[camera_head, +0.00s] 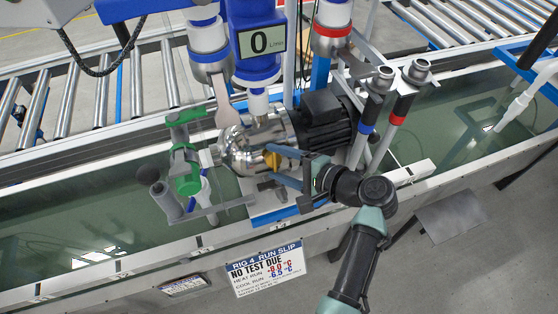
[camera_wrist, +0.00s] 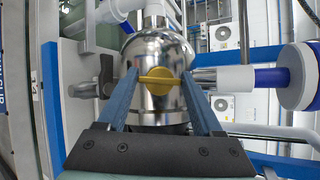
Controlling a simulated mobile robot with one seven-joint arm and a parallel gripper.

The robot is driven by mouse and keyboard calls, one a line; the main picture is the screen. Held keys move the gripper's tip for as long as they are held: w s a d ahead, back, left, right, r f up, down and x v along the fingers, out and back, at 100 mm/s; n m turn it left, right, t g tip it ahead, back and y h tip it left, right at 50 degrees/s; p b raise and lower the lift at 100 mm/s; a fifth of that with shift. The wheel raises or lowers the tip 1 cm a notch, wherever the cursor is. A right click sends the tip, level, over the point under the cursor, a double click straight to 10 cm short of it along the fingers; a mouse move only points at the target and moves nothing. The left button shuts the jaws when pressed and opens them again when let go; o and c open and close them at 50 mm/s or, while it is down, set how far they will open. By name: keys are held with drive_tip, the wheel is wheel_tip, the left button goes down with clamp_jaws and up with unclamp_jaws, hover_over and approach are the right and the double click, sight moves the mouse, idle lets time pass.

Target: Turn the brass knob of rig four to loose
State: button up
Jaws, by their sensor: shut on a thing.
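The brass knob (camera_wrist: 160,82) sits on the front of the shiny steel pump body (camera_wrist: 160,50) in the wrist view. It is a round yellow piece with a raised bar that lies level across it. My gripper (camera_wrist: 160,85) has one blue finger at each end of this bar and is shut on it. In the head view the knob (camera_head: 272,160) shows as a small yellow patch beside my gripper (camera_head: 275,158), partly hidden by the fingers. The hanging slip (camera_head: 266,268) below reads "RIG 4 RUN SLIP" and "NO TEST DUE".
The black motor (camera_head: 322,120) adjoins the pump on the right. Green clamp parts (camera_head: 185,165) stand at its left. Hose ends with blue and red bands (camera_head: 400,105) stand close to my arm. A display (camera_head: 260,40) reads 0. A water trough (camera_head: 80,215) runs along the station.

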drive_tip(key=shift+a+n+g, duration=0.2)
drive_tip(key=shift+n+g, duration=0.1)
drive_tip(key=shift+n, duration=0.3)
drive_tip(key=shift+s, duration=0.1)
drive_tip(key=o, duration=1.4)
drive_tip(key=shift+c, duration=0.2)
drive_tip(key=shift+d, duration=0.15)
drive_tip(key=shift+s+d+r, duration=0.15)
drive_tip(key=shift+d+r, duration=0.05)
drive_tip(key=shift+d, duration=0.05)
drive_tip(key=v, duration=1.2)
